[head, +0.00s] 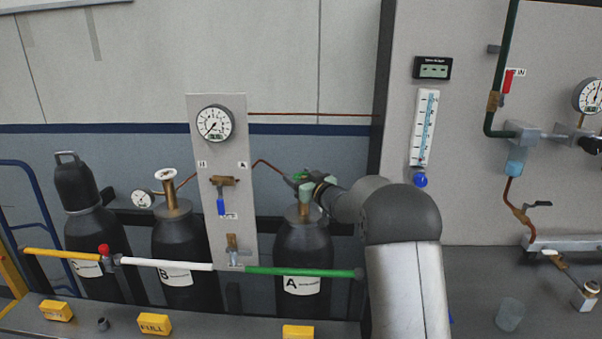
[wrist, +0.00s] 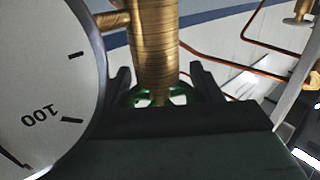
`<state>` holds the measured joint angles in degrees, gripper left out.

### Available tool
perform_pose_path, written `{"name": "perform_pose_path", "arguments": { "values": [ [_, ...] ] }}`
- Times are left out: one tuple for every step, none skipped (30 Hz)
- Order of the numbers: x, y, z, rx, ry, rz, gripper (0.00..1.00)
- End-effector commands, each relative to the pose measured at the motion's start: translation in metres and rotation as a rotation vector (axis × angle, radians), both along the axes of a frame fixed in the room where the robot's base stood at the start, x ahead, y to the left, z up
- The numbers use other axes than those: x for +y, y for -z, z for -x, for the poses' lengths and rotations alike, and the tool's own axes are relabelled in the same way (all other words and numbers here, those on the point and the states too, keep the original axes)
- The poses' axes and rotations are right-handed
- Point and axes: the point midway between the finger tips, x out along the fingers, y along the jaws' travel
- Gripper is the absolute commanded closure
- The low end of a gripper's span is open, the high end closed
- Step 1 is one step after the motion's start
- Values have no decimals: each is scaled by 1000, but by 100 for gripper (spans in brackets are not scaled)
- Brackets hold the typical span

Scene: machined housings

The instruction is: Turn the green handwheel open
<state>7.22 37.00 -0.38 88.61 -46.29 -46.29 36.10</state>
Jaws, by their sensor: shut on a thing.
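The green handwheel (head: 299,176) sits on top of the brass valve of the black gas cylinder labelled A (head: 303,262). My gripper (head: 310,186) reaches it from the right and is shut on it. In the wrist view, the green handwheel (wrist: 176,98) shows between the two dark fingers of my gripper (wrist: 160,76), partly hidden by the gripper body. The brass valve body (wrist: 154,45) stands just past the fingers. My arm hides part of the valve's right side in the head view.
A large gauge (wrist: 45,90) is close on the left in the wrist view. A panel with a gauge (head: 215,122) and a blue-handled valve stands left of cylinder A. Cylinder B (head: 180,245) has a white handwheel (head: 166,175). A green rail (head: 300,272) crosses in front.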

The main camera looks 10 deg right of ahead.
Motion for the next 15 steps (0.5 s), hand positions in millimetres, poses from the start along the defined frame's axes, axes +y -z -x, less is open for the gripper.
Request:
{"name": "perform_pose_path", "arguments": {
  "values": [
    [-2, -6, -1, 1, -33, 0, 64],
    [-2, -6, 0, 2, -56, 0, 64],
    [-1, -6, 0, 1, -85, 1, 64],
    [0, -5, 0, 1, -104, 0, 64],
    [0, -5, 0, 0, -120, -1, 64],
    [0, -4, 1, 1, -136, 1, 64],
    [1, -3, 1, 1, -146, 0, 64],
    [1, -2, 1, 1, -153, 0, 64],
    [2, -1, 2, 2, -158, -1, 64],
    [2, -1, 2, 2, -159, -1, 64],
    [2, -1, 2, 2, -160, -1, 64],
    [2, -1, 2, 2, -160, -1, 64],
    [2, -1, 2, 2, -159, -1, 64],
    [2, -1, 2, 2, -159, -1, 64],
    [2, -1, 2, 2, -159, -1, 64]
  ]
}}
